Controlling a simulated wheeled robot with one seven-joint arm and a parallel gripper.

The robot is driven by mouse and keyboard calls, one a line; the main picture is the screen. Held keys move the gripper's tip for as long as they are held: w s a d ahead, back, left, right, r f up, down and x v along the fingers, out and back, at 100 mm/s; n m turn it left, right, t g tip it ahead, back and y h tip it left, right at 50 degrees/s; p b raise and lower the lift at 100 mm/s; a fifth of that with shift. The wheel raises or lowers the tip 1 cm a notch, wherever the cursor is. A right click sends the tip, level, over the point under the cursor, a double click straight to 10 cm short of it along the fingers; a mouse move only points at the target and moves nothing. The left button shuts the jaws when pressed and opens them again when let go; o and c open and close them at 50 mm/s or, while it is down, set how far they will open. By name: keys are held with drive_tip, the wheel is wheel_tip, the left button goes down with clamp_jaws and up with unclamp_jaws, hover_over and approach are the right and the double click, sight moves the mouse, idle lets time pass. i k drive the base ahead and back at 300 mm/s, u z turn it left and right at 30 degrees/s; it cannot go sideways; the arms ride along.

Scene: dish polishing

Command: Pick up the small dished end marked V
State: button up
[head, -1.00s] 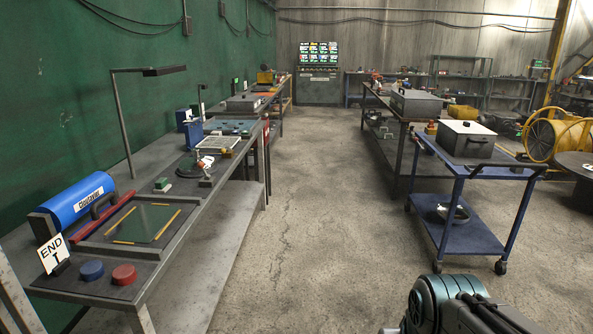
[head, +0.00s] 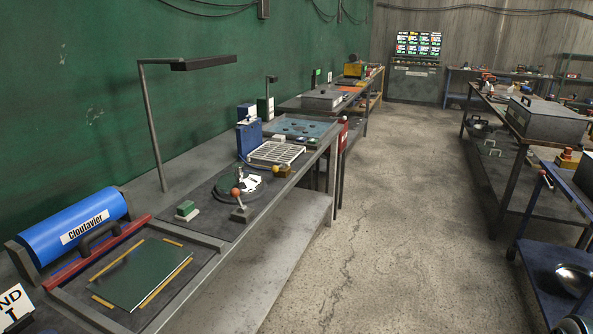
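No mark V can be read on anything in view, so I cannot tell which piece is the small dished end marked V. A shiny metal bowl-shaped piece (head: 573,279) lies on the lower shelf of the blue cart at the right edge. Another rounded metal piece (head: 478,124) sits under the right-hand bench's top. My gripper is out of view; only a sliver of my arm shows at the bottom right corner.
The blue cart (head: 553,235) stands at right. The concrete aisle (head: 400,200) between is clear.

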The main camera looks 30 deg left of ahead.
sight(250, 183)
drive_tip(key=u, duration=0.15)
drive_tip(key=i, duration=1.55)
drive_tip(key=u, duration=0.95)
drive_tip(key=i, duration=1)
drive_tip(key=u, duration=1.6)
drive_tip(key=i, duration=0.65)
drive_tip(key=u, duration=0.35)
